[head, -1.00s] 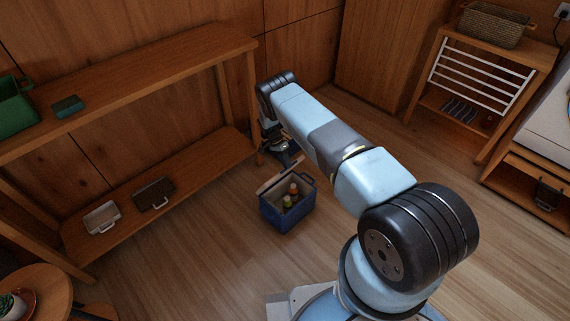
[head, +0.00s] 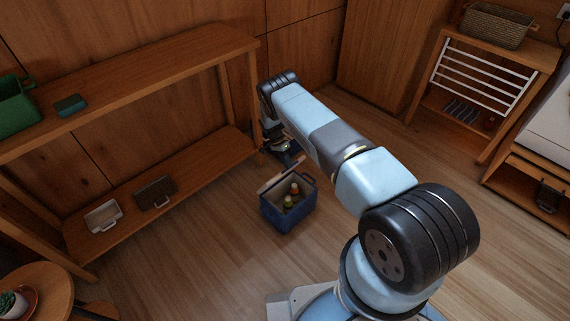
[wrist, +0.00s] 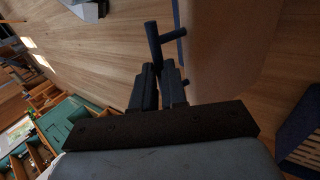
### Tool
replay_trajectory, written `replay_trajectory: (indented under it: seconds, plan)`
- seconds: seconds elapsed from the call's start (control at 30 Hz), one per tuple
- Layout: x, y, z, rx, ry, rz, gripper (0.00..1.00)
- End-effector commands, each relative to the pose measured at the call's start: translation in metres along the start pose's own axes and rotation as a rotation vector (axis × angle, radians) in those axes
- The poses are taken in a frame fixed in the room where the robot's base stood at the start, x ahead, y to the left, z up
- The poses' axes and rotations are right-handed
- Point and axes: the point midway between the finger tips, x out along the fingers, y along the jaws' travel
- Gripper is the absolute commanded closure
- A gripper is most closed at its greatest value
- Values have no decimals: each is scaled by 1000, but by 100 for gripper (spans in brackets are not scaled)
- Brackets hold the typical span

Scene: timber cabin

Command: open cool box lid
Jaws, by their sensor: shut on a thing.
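The blue cool box (head: 288,213) stands on the floor in the head view, with a few small bottles (head: 292,194) inside. Its lid (head: 281,177) is raised at the back of the box, so the inside shows. In the wrist view the lid's pale inner face (wrist: 228,50) fills the upper right, with a blue edge. My gripper (wrist: 159,72) is shut on the dark lid handle (wrist: 154,42) beside that edge. In the head view my gripper is behind the box, small and partly hidden by the arm.
A wooden shelf unit (head: 170,60) stands along the wall to the left and behind the box, close to my wrist. It holds a green container (head: 14,102) and smaller boxes. A rack (head: 480,80) stands at the right. The floor in front of the box is clear.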

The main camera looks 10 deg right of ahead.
Motion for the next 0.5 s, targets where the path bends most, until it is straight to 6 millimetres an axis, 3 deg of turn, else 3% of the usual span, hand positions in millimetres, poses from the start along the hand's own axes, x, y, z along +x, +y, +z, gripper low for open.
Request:
replay_trajectory:
  seconds: [0.13, 0.17, 0.2, 0.4, 0.5]
  plan:
    - [1, -1, 1, -1, -1, -3, 100]
    - [1, -1, 1, -1, -1, -3, 86]
    - [1, -1, 1, -1, -1, -2, 82]
    - [0, 0, 0, 0, 0, -1, 63]
    - [0, 0, 0, 0, 0, -1, 62]
